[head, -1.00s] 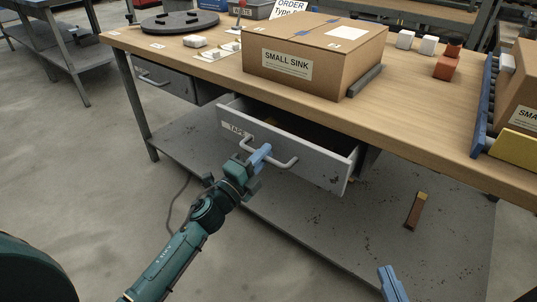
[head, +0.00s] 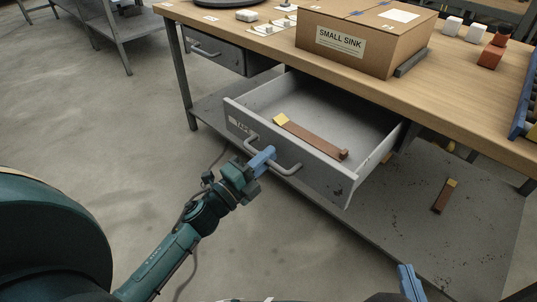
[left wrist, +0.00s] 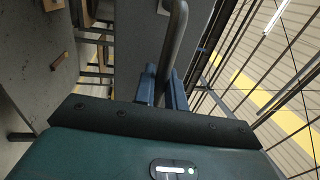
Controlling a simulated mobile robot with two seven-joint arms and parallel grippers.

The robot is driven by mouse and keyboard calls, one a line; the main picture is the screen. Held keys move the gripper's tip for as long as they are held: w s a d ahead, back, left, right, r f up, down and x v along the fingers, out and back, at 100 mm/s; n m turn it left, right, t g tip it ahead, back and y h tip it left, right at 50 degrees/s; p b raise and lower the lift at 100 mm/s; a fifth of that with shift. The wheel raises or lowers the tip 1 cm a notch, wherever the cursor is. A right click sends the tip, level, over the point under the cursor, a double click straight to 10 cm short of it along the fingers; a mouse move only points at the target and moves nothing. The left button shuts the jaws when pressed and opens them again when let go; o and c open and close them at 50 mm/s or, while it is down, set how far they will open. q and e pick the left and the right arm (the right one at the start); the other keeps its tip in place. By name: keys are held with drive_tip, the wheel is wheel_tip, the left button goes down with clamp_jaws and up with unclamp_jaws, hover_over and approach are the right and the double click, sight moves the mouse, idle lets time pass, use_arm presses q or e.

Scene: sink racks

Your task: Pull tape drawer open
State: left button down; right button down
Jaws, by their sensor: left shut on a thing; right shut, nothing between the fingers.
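The grey tape drawer (head: 290,157) hangs under the workbench and stands well open, its inside showing in the head view. Its front has a "TAPE" label (head: 240,124) and a light bar handle (head: 288,169). My left gripper (head: 263,158) is shut on the handle; the left wrist view shows the handle bar (left wrist: 176,40) between the blue fingers (left wrist: 162,88). A brown tool with a yellow end (head: 312,137) lies in the drawer. My right gripper (head: 409,283) is at the bottom edge of the head view, shut and empty, away from the drawer.
A second drawer (head: 214,50) to the left is closed. A "SMALL SINK" box (head: 362,40) and red and white blocks (head: 490,57) stand on the benchtop. The lower shelf (head: 470,225) holds another brown, yellow-ended piece (head: 445,196). Floor in front is free.

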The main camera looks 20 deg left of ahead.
idle(0.3)
use_arm(q)
drive_tip(key=c, duration=1.5)
unclamp_jaws()
drive_tip(key=shift+c, duration=0.2)
drive_tip(key=shift+s, duration=0.15)
drive_tip(key=v, duration=1.3)
drive_tip(key=shift+p, duration=0.3)
